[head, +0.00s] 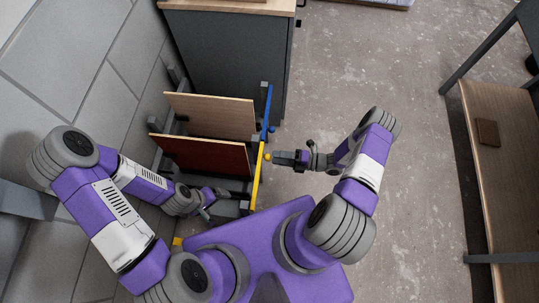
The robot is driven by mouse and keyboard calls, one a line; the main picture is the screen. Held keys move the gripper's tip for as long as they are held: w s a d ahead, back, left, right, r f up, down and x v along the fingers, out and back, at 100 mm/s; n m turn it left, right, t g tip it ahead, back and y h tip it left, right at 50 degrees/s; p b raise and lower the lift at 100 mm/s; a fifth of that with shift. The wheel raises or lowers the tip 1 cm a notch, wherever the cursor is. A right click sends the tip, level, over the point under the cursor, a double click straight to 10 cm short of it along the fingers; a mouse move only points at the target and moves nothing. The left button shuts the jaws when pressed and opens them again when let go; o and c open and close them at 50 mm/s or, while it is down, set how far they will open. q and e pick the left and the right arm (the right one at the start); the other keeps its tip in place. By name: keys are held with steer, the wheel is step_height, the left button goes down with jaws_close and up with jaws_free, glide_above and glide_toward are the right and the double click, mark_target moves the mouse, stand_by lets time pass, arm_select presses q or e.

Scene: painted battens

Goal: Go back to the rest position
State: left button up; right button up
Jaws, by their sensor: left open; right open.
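My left gripper (208,210) is at the lower left, low beside the grey rack and in front of the red-brown board; its fingers are small and partly hidden, and I see nothing held in it. My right gripper (277,157) points left, its tip close to the rack's right side, where a blue batten (267,110) and a yellow batten (257,180) stand. I cannot tell whether the tip touches either batten. It is open, with nothing seen in it.
The rack holds a light wood board (212,115) and a red-brown board (205,156). A dark grey cabinet (230,60) stands behind it, a tiled wall (85,60) to the left. A wooden shelf (500,190) with a small brown block (487,133) stands right. Floor between is clear.

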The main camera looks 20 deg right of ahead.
steer(key=shift+s+d, duration=0.25)
steer(key=shift+d, duration=0.2)
steer(key=s+a+r+n+g+h+p, duration=0.2)
steer(key=s+a+n+g+h, duration=0.15)
steer(key=s+n+g, duration=0.45)
steer(key=s+a+r+n+g+h+p, duration=0.1)
steer(key=s+a+n+g+h+p, duration=0.25)
steer(key=n, duration=0.85)
steer(key=w+a+r+n+t+h+p, duration=0.1)
steer(key=r+n, duration=0.3)
steer(key=n, duration=0.5)
steer(key=w+a+r+n+t+h+p, duration=0.1)
steer(key=w+r+n+t+h+p, duration=0.1)
steer(key=n, duration=0.8)
step_height(320, 180, up, 2)
steer(key=shift+r+t+h, duration=0.25)
steer(key=shift+t+h, duration=0.1)
steer(key=shift+h, duration=0.55)
steer(key=shift+w, duration=0.1)
